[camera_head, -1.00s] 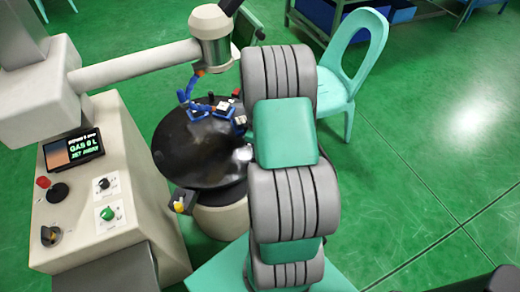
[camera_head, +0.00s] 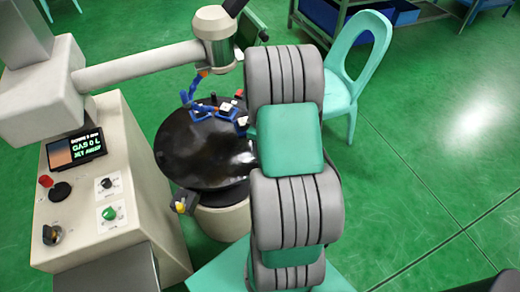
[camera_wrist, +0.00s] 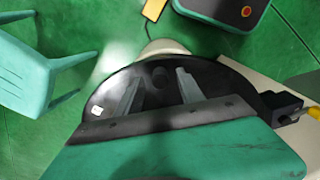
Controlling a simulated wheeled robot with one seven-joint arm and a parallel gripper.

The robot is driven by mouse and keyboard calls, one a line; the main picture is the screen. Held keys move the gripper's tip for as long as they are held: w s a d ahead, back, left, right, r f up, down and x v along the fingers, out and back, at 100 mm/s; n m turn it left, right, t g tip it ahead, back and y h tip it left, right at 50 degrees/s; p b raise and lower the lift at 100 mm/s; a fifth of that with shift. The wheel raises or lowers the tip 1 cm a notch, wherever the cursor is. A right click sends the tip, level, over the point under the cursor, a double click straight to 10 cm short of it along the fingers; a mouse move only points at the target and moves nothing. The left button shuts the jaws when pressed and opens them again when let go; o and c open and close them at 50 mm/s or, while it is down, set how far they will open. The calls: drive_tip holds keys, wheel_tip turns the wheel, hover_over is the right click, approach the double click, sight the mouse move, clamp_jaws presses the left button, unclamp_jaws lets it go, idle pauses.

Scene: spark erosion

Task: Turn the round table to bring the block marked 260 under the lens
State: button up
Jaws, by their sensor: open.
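The round table (camera_head: 195,155) is a glossy black disc beside the machine. Several small blocks with blue holders (camera_head: 227,111) stand at its far side; their markings are too small to read, so I cannot tell which is 260. The lens head (camera_head: 215,38) is a pale upright cylinder on a horizontal arm above the far side. In the wrist view my gripper (camera_wrist: 159,88) has its two grey fingers apart and empty over the black disc (camera_wrist: 161,73). A white-topped block (camera_wrist: 97,111) shows left of the fingers. In the head view my arm hides the gripper.
A machine cabinet (camera_head: 125,200) with knobs and a screen (camera_head: 76,149) stands at left. A yellow-tipped part (camera_head: 182,206) sits at the table's near edge. A teal chair (camera_head: 360,60) stands behind my arm. Green floor is clear at right.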

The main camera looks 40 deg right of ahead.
wheel_tip(320, 180, up, 6)
drive_tip(key=shift+f, duration=0.15)
idle(0.3)
drive_tip(key=m, duration=0.2)
drive_tip(key=shift+m, duration=0.4)
drive_tip(key=s+a+f+m+g+y, duration=0.1)
drive_tip(key=s+a+m+g, duration=0.1)
drive_tip(key=s+a+m, duration=0.6)
drive_tip(key=a+r+n+t+h, duration=0.1)
drive_tip(key=a+r+n+t, duration=0.4)
drive_tip(key=a+r, duration=1)
drive_tip(key=shift+w+a, duration=0.25)
drive_tip(key=shift+a, duration=0.3)
